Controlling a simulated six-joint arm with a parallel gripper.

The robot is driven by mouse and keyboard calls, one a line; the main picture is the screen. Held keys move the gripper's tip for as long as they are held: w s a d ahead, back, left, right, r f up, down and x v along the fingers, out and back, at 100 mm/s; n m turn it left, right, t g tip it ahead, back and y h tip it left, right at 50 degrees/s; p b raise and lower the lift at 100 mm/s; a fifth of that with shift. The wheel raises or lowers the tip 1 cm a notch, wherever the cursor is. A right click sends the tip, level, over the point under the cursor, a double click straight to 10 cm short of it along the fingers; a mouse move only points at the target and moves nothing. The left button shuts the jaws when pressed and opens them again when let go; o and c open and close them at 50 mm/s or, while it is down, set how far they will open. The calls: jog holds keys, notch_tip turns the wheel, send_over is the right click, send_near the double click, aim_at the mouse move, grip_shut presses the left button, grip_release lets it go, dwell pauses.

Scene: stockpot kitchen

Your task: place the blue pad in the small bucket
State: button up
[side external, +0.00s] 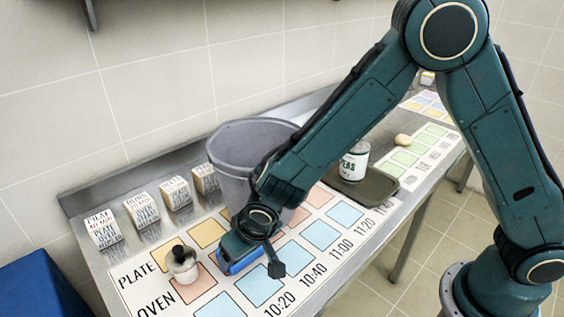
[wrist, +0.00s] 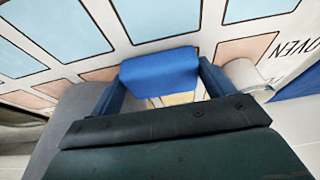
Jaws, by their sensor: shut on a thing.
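The blue pad (side external: 240,265) is under my gripper (side external: 233,250), low over the printed mat beside the white jar. In the wrist view the pad (wrist: 160,70) sits between the two fingers of my gripper (wrist: 160,85), which are shut on its sides. I cannot tell whether the pad touches the mat. The grey bucket (side external: 228,160) stands upright behind my gripper, apart from it; my forearm hides part of its right side. A grey wall, likely this bucket, shows at lower left in the wrist view (wrist: 68,125). The bucket's floor is hidden.
A white jar with a dark knob (side external: 182,266) is just left of the pad. Several small printed blocks (side external: 142,208) line the back left. A can (side external: 354,162) stands on a dark tray (side external: 372,190) to the right. A blue box (side external: 42,285) is at lower left.

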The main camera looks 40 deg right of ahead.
jog(key=shift+f, duration=0.1)
jog(key=o, duration=0.9)
jog(key=v, duration=1.2)
